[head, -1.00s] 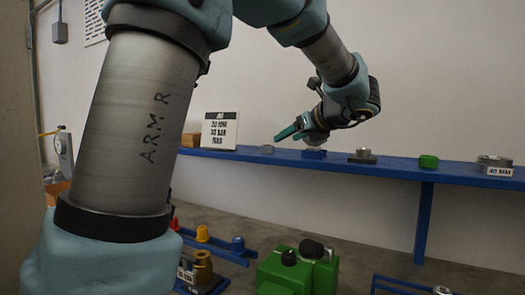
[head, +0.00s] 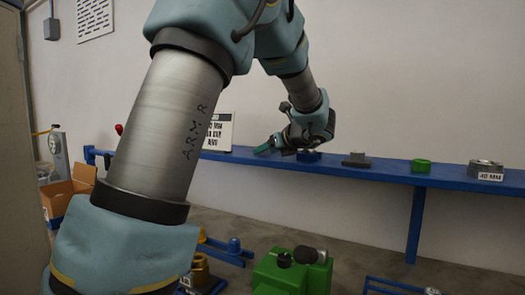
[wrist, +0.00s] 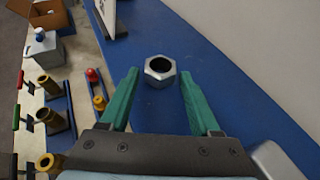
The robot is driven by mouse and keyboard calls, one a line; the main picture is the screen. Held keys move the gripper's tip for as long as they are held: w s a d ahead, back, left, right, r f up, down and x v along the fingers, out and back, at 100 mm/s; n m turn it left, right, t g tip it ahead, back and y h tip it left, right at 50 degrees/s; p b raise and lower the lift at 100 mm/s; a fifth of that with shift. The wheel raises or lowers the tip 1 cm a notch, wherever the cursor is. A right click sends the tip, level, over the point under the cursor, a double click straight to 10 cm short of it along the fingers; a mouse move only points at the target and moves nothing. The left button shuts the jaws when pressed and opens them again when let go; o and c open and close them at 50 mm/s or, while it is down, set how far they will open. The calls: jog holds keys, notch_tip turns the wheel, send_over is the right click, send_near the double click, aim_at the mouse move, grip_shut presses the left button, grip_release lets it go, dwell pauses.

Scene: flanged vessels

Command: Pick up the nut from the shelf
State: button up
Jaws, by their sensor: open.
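The nut (wrist: 160,70) is a silver hexagonal ring lying flat on the blue shelf (wrist: 215,85) in the wrist view. My gripper (wrist: 158,82) is open, with its two green fingers on either side and a little short of the nut, which lies between and just beyond their tips. Nothing is between the fingers' bases. In the head view my gripper (head: 262,150) is low over the shelf (head: 380,172), left of its middle, and the nut is hidden there.
A sign (head: 219,131) stands on the shelf beyond the nut. To the right are a grey block piece (head: 356,159), a green ring (head: 421,166) and a metal ring (head: 486,168) with a label. A cardboard box (head: 70,188) and a green machine (head: 292,271) are lower down.

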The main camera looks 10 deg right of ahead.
grip_shut()
dwell(0.4)
